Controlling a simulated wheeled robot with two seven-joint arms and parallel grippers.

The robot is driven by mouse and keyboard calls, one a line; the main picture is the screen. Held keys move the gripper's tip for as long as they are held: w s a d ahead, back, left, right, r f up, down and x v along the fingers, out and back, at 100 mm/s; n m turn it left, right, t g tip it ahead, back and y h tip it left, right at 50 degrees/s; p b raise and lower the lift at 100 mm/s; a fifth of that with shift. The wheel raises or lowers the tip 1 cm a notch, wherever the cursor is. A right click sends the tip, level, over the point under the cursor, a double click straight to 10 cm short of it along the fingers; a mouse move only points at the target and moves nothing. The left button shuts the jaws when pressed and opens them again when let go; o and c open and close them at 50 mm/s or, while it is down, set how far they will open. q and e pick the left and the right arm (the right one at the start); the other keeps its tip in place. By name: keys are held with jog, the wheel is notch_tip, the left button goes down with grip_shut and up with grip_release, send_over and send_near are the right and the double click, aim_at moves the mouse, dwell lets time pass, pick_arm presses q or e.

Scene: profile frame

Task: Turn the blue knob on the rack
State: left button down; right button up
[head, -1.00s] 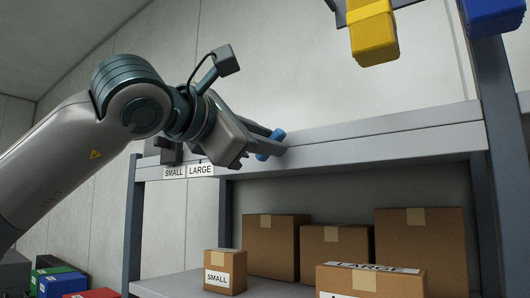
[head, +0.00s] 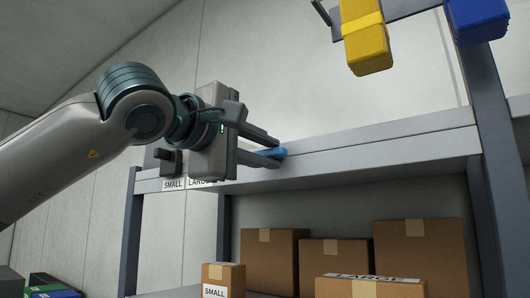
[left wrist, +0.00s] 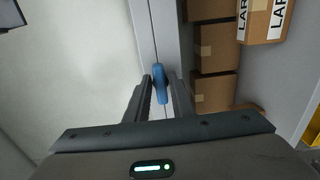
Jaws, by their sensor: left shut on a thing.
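The blue knob (head: 268,153) sits on the front beam of the rack (head: 350,150), to the right of the SMALL and LARGE labels. In the left wrist view the knob (left wrist: 160,82) lies between the two fingers. My left gripper (head: 277,146) is shut on the knob, with its fingers pointing right toward the beam. In the left wrist view my left gripper (left wrist: 162,84) has one finger on either side of the knob. Part of the knob is hidden behind the fingers in the head view. My right gripper is not in view.
A dark block-like switch (head: 167,161) sits above the SMALL label (head: 173,184). Cardboard boxes (head: 275,260) stand on the shelf below. The wall behind is bare.

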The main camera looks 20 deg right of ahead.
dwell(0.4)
pick_arm(q)
jog(key=c, duration=1.7)
grip_release()
jog(key=shift+s, duration=0.1)
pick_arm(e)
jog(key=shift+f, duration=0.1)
